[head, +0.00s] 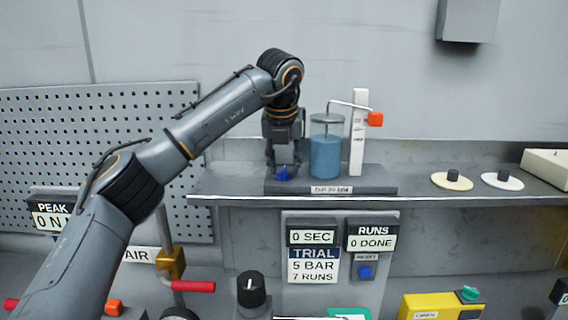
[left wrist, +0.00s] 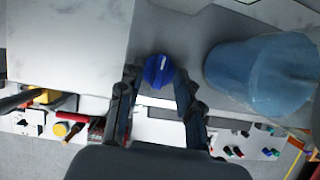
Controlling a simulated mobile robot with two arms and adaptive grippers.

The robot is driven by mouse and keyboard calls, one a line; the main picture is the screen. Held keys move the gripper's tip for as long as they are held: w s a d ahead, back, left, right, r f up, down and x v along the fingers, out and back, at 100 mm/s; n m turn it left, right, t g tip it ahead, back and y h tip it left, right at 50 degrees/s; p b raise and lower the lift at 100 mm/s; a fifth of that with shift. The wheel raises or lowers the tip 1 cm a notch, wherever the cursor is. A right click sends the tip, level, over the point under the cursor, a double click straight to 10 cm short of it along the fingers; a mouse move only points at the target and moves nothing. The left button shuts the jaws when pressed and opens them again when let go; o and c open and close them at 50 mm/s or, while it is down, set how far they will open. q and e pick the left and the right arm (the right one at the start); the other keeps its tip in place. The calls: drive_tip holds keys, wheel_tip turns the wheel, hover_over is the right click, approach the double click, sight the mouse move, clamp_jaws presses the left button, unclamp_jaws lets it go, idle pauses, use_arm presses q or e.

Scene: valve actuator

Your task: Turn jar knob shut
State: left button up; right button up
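The jar (head: 325,153) is clear with blue liquid and stands on a grey base (head: 370,181) on the shelf. The blue knob (head: 283,175) is on the left part of this base, mostly hidden under my left gripper (head: 284,170) in the head view. In the left wrist view the blue knob (left wrist: 158,71) lies between the tips of my left gripper (left wrist: 157,78), with a pale mark on it. The fingers are apart, one on each side, and small gaps seem to show. The jar (left wrist: 258,75) is right of the fingers there. My right gripper is in neither view.
Two round dials (head: 452,180) lie farther right on the shelf (head: 420,190). A display panel (head: 340,255) is below, and a pegboard (head: 90,130) is at left.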

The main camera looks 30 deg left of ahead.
use_arm(q)
drive_tip(key=v, duration=1.2)
drive_tip(key=shift+f, duration=0.1)
